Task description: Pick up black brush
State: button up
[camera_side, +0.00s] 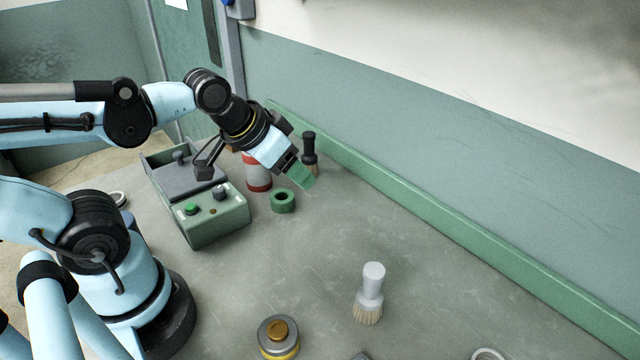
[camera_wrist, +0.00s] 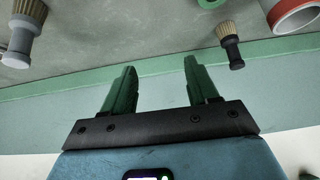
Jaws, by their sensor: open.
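The black brush (camera_side: 309,147) stands upright, bristles down, near the green back ledge in the side view. In the wrist view the brush (camera_wrist: 229,38) is at the upper right, to the right of the fingers, its dark handle and tan bristles visible. My gripper (camera_side: 304,178) is beside the brush in the side view, its green fingers overlapping the lower part of the brush there. In the wrist view the gripper (camera_wrist: 161,64) has its two green fingers spread, with nothing between them. I cannot tell whether a finger touches the brush.
A green ring (camera_side: 273,203) and a red-and-white can (camera_side: 258,181) stand close by. A green control box (camera_side: 219,226) is to the left. A light-handled brush (camera_side: 372,282) and a yellow-banded tin (camera_side: 279,349) are nearer the front. The green ledge (camera_side: 430,225) borders the wall.

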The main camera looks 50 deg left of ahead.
jog(key=w+a+r+g, duration=0.3)
jog(key=w+a+r, duration=0.3)
jog(key=w, duration=0.3)
jog(key=m+g, duration=0.1)
jog(key=g, duration=0.3)
send_over(309, 134)
jog(key=f, duration=0.2)
notch_tip(309, 134, down, 11)
jog(key=shift+f, duration=0.15)
grip_shut()
